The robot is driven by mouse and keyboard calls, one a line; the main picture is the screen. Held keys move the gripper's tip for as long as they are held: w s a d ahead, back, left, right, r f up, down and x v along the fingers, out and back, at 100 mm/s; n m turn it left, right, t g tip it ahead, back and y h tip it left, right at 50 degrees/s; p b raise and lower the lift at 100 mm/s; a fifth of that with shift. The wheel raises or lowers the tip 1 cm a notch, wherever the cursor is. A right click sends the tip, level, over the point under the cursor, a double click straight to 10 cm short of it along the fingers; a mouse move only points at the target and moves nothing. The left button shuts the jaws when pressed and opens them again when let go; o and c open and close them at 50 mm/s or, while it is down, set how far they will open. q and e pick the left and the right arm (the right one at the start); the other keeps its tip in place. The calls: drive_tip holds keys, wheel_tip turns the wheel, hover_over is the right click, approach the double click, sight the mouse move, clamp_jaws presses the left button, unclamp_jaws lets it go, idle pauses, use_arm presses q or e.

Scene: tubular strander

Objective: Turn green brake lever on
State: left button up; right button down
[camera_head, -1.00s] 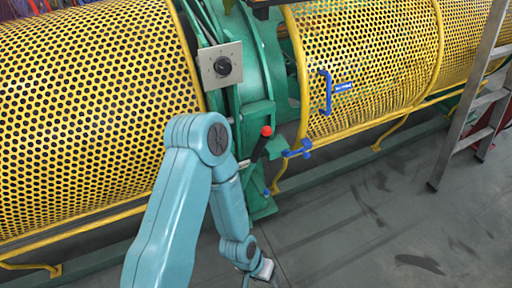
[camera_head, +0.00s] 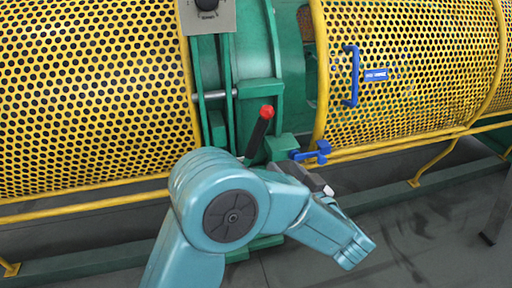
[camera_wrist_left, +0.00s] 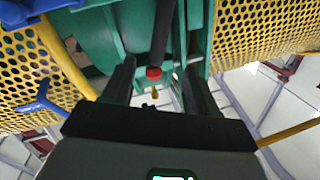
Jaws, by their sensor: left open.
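The brake lever (camera_head: 258,135) is a black handle with a red knob (camera_head: 266,112) on top. It stands tilted slightly right on the green machine frame, and its lower end is hidden behind my left arm. In the left wrist view the lever (camera_wrist_left: 161,38) points toward the camera, its red knob (camera_wrist_left: 154,73) between the two dark fingers. My left gripper (camera_wrist_left: 158,78) is open around the knob's line of sight; I cannot tell whether a finger touches it. In the head view my left arm mostly hides the gripper. My right gripper is not in view.
Yellow perforated guards (camera_head: 85,95) flank the green frame (camera_head: 290,60). A blue handle (camera_head: 351,76) and a blue latch (camera_head: 314,153) sit on the right guard (camera_head: 420,60). A grey panel with a black knob (camera_head: 207,5) is above. Grey floor (camera_head: 420,235) is open at lower right.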

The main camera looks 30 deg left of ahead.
sight(259, 142)
use_arm(q)
drive_tip(key=b+x, duration=0.1)
drive_tip(key=x, duration=0.3)
drive_tip(key=b+x, duration=0.1)
drive_tip(key=x, duration=0.4)
drive_tip(key=b+x, duration=0.1)
drive_tip(key=x, duration=0.4)
drive_tip(key=shift+s+a+f+b, duration=0.15)
drive_tip(key=shift+f+b, duration=0.1)
drive_tip(key=shift+b, duration=0.05)
drive_tip(key=shift+w+a+r, duration=0.15)
drive_tip(key=shift+w+a, duration=0.1)
drive_tip(key=shift+a, duration=0.1)
clamp_jaws()
